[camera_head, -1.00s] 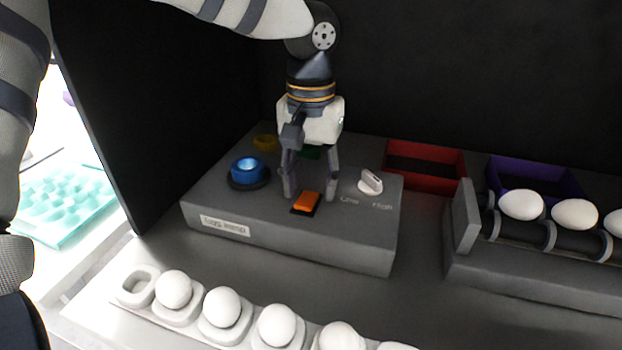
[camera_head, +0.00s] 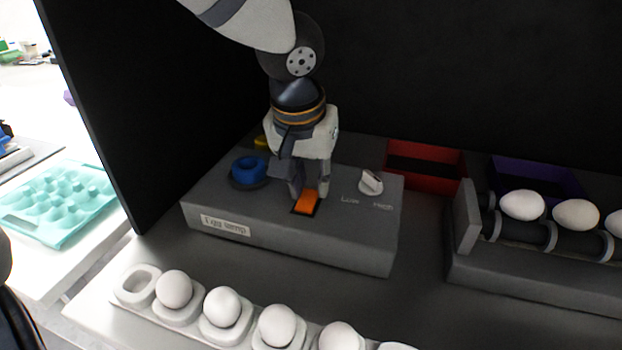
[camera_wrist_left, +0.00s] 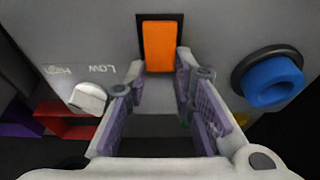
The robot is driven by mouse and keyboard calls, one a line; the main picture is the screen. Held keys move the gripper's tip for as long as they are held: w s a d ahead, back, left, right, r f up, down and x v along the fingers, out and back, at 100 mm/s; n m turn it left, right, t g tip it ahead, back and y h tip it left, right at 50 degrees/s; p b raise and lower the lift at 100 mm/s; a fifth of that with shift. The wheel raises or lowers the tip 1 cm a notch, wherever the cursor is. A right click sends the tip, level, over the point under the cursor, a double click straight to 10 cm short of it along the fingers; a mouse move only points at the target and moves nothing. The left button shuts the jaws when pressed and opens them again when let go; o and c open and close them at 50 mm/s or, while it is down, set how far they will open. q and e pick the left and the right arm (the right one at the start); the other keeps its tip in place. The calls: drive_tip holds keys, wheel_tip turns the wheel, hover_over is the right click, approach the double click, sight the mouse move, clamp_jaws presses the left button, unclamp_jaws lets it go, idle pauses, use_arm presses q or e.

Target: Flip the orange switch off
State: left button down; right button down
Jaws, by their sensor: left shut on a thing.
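The orange switch (camera_head: 304,204) sits in a dark frame on top of the grey box labelled "Egg lamp" (camera_head: 350,240). My left gripper (camera_head: 311,196) comes down from above, its fingers at the back end of the switch. In the left wrist view the orange switch (camera_wrist_left: 159,45) stands at the fingertips, with one finger on each side. The left gripper (camera_wrist_left: 160,78) is shut on the switch. The fingers partly hide the switch's far end in the head view. My right gripper is not in view.
A blue button (camera_head: 249,170) is left of the switch, and a white knob (camera_head: 371,182) with Low and High marks is right. A red bin (camera_head: 425,150) and a purple bin (camera_head: 535,172) stand behind. Eggs on rollers (camera_head: 522,205) are at right, an egg row (camera_head: 222,306) in front.

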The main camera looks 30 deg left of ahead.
sight(302, 209)
use_arm(q)
drive_tip(key=c, duration=1.4)
unclamp_jaws()
drive_tip(key=shift+o, duration=0.2)
drive_tip(key=v, duration=1.2)
